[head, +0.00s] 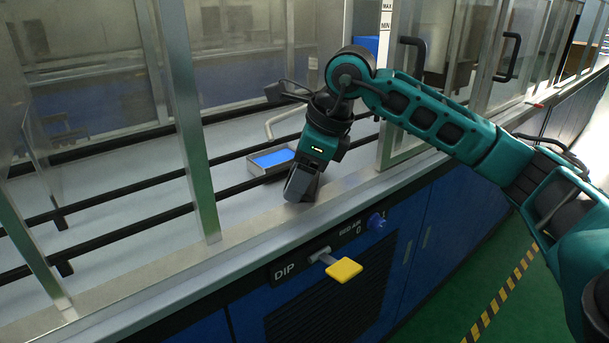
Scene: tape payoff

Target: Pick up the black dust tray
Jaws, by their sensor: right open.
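A small dark-edged tray (256,171) with a bright blue surface inside sits on the grey deck inside the machine, beside the black rails. It is the only tray-like thing I can make out, and my right gripper partly covers its right side. My right gripper (301,190) points down just in front and to the right of this tray, over the machine's front ledge. It is open and I see nothing held in it. Whether its fingers touch the tray or the ledge cannot be told. My left gripper is not in view.
Upright metal frame posts (194,130) and clear panels stand left and right of the opening my right arm reaches through. Black rails (120,209) cross the deck.

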